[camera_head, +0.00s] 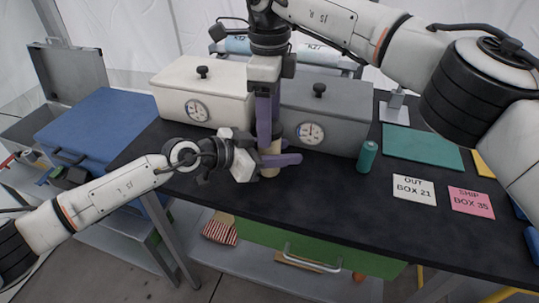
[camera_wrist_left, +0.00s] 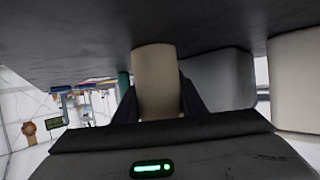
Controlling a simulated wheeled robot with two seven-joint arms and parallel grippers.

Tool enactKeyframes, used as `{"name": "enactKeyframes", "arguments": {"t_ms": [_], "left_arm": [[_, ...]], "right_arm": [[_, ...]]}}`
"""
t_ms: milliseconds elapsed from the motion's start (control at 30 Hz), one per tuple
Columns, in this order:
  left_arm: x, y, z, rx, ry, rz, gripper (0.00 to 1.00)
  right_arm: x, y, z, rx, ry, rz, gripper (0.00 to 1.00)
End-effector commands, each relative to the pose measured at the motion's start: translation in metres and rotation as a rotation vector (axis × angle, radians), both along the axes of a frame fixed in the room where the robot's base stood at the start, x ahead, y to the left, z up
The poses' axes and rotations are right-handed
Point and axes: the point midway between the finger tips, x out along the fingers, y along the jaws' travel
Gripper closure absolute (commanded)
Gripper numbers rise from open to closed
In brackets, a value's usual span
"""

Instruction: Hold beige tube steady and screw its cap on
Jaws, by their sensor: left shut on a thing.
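The beige tube (camera_head: 270,172) stands upright on the dark table, in front of the grey box. It also shows in the left wrist view (camera_wrist_left: 157,80), between the fingers. My left gripper (camera_head: 276,160) reaches in from the left and is shut on the tube, its purple fingers pointing right. My right gripper (camera_head: 267,132) points straight down from above, its purple fingers at the top of the tube. Those fingers hide the tube's top, and I cannot make out the cap or whether they grip it.
A white box (camera_head: 201,93) and a grey box (camera_head: 335,105), each with a dial, stand behind. A green cylinder (camera_head: 367,156) stands to the right. A teal mat (camera_head: 422,148), a white card (camera_head: 413,190) and a pink card (camera_head: 470,201) lie further right. The table's front edge is close.

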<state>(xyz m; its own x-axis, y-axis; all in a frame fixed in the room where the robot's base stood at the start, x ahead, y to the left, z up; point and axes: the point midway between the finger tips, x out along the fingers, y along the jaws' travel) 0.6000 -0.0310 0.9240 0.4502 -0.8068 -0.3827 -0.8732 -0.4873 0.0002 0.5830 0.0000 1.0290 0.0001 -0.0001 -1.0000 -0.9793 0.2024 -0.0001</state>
Motion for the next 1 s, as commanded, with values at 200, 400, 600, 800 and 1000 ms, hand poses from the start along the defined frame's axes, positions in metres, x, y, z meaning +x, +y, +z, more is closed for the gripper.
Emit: {"name": "enactKeyframes", "arguments": {"t_ms": [200,400,600,800,1000], "left_arm": [[0.000,0.000,0.000,0.000,0.000,0.000,1.00],[0.000,0.000,0.000,0.000,0.000,0.000,1.00],[0.000,0.000,0.000,0.000,0.000,0.000,1.00],[0.000,0.000,0.000,0.000,0.000,0.000,1.00],[0.000,0.000,0.000,0.000,0.000,0.000,1.00]], "right_arm": [[0.000,0.000,0.002,0.000,-0.001,0.001,0.39],[0.000,0.001,0.023,0.001,-0.002,0.001,0.39],[0.000,0.000,0.045,0.000,-0.001,0.001,0.39],[0.000,0.000,0.045,0.000,0.000,0.001,0.39],[0.001,0.000,0.063,-0.001,-0.002,-0.051,0.42]]}}
